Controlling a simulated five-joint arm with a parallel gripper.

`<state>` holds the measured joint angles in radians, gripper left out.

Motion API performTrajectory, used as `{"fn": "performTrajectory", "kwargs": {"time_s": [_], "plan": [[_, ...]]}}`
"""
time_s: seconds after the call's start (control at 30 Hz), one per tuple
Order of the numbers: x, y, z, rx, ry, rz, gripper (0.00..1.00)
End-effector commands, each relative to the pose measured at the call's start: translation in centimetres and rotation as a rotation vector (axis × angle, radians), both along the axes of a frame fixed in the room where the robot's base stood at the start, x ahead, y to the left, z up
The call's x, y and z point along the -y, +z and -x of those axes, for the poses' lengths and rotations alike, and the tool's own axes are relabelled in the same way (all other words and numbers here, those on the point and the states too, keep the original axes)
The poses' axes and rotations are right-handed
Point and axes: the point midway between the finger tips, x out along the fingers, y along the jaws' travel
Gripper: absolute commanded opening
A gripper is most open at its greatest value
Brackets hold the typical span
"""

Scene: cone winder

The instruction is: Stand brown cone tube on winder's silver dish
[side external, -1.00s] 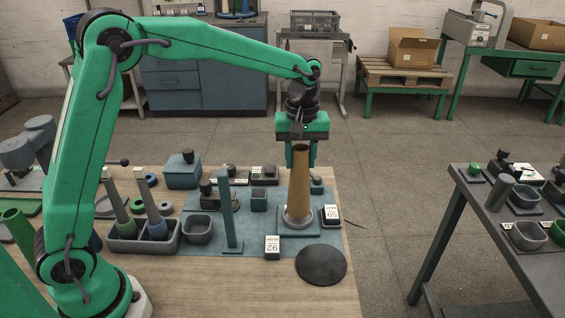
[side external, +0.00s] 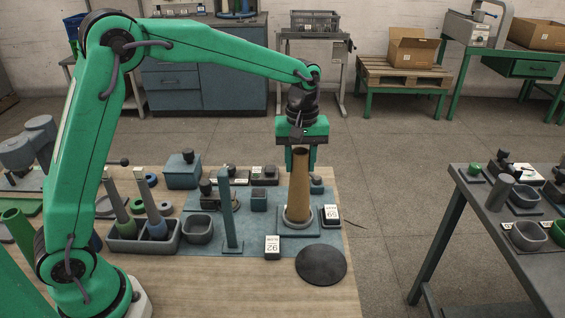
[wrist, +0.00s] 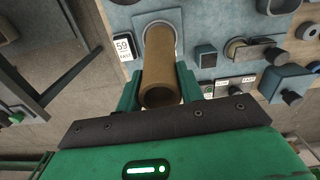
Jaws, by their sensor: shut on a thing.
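The brown cone tube (side external: 300,185) is close to upright in the side view, its wide end down at the silver dish (side external: 291,221). The dish's rim shows around the tube's foot; whether the tube rests fully on the dish I cannot tell. My gripper (side external: 301,161) is shut on the tube's upper part. In the wrist view the tube (wrist: 160,68) lies between my green fingers (wrist: 160,92), its open narrow end toward the camera. Part of the silver dish (wrist: 152,27) shows beyond its far end.
A blue upright post (side external: 229,210) stands left of the dish. A black disc (side external: 321,265) lies in front. A grey tray (side external: 150,240) holds more cone tubes at left.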

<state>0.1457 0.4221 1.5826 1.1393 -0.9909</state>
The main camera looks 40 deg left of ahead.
Motion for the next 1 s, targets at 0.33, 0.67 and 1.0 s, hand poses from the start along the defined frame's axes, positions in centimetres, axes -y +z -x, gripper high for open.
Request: {"fn": "performTrajectory", "kwargs": {"time_s": [0.33, 0.67, 1.0], "plan": [[0.0, -0.1, 0.0, 0.000, 0.000, 0.000, 0.17], [0.0, -0.4, 0.0, 0.000, 0.000, 0.000, 0.17], [0.0, -1.1, 0.0, 0.000, 0.000, 0.000, 0.17]]}}
